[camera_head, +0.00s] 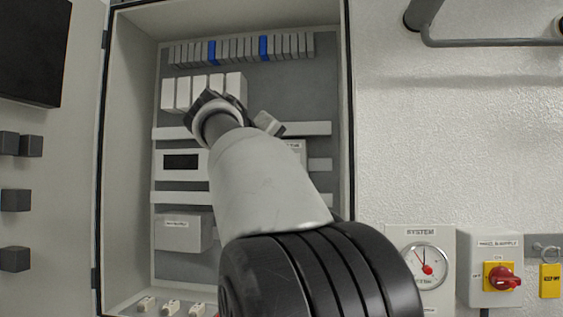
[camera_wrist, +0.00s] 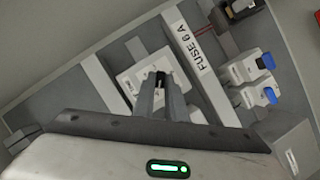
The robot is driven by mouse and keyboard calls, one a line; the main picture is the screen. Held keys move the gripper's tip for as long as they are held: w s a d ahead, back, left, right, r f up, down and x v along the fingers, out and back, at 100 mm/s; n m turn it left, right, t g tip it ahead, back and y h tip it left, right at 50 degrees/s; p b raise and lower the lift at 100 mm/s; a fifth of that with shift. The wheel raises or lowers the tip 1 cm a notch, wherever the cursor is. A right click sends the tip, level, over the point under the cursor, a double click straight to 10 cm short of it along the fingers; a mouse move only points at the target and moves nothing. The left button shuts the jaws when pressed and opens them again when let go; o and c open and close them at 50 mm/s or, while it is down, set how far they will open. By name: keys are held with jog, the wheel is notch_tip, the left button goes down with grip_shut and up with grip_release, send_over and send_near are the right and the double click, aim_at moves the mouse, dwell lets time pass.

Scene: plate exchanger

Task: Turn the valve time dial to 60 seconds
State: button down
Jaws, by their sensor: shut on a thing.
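The valve time dial (camera_wrist: 160,77) shows in the wrist view as a small dark knob on a white module (camera_wrist: 132,84). My gripper (camera_wrist: 161,84) is over the module with its two grey fingers shut on the knob. The fingers cover most of the knob, so its pointer and setting cannot be read. In the head view my arm hides the dial and the fingertips. Only a pale edge of a labelled module (camera_head: 297,147) shows to the right of the arm.
The open cabinet has grey side walls and horizontal white rails (camera_head: 180,198). A strip labelled FUSE 6 A (camera_wrist: 194,48) and white modules with blue parts (camera_wrist: 253,65) lie beside my gripper. A pressure gauge (camera_head: 424,262) and red switch (camera_head: 503,278) are outside, lower right.

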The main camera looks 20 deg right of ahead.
dwell(0.5)
jog(key=c, duration=1.8)
grip_release()
jog(key=b+v, duration=0.1)
jog(key=v, duration=1.6)
jog(key=shift+s+a+r+b, duration=0.15)
jog(key=shift+b, duration=0.25)
jog(key=s+d+f+n+g+y, duration=0.1)
jog(key=s+d+f+y, duration=0.15)
jog(key=f, duration=0.65)
jog(key=s+d+f+n+y, duration=0.1)
jog(key=f+y, duration=0.2)
jog(key=f, duration=0.5)
jog(key=s+a+f+g+y, duration=0.1)
jog(key=s+a+f+y, duration=0.1)
jog(key=s+f, duration=0.4)
jog(key=s+a+f+m+g+y, duration=0.1)
jog(key=s+f, duration=0.4)
jog(key=f, duration=0.9)
jog(key=s+a+f+m+y+p, duration=0.1)
jog(key=s+a+f+y, duration=0.2)
jog(key=s+f, duration=0.3)
notch_tip(320, 180, down, 4)
jog(key=shift+s+a+g, duration=0.25)
jog(key=shift+s+g, duration=0.05)
jog(key=shift+g, duration=0.1)
